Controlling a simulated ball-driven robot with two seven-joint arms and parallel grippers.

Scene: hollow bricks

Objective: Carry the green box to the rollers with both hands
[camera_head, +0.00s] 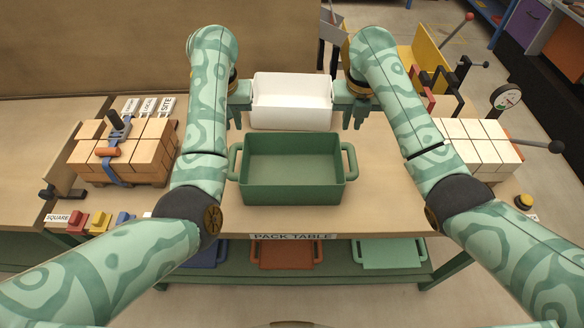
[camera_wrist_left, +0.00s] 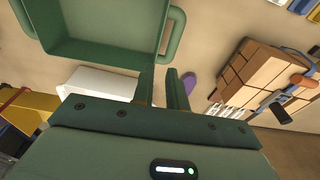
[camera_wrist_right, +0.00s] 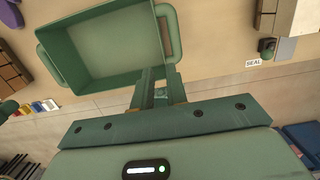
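The green box (camera_head: 292,196) stands upright and empty on the pack table, with a loop handle at each end. It also shows in the left wrist view (camera_wrist_left: 105,52) and the right wrist view (camera_wrist_right: 112,72). My left gripper (camera_head: 238,118) is open and empty, behind the box's left handle (camera_head: 234,160). My right gripper (camera_head: 353,120) is open and empty, behind the right handle (camera_head: 350,160). Both grippers are apart from the handles. I cannot make out any rollers.
A white bin (camera_head: 291,118) stands behind the green box, between my grippers. Strapped tan bricks (camera_head: 125,152) sit at the left, pale bricks (camera_head: 476,148) at the right. A gauge (camera_head: 507,97) and levers stand at the far right. Bare table (camera_head: 385,215) lies right of the box.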

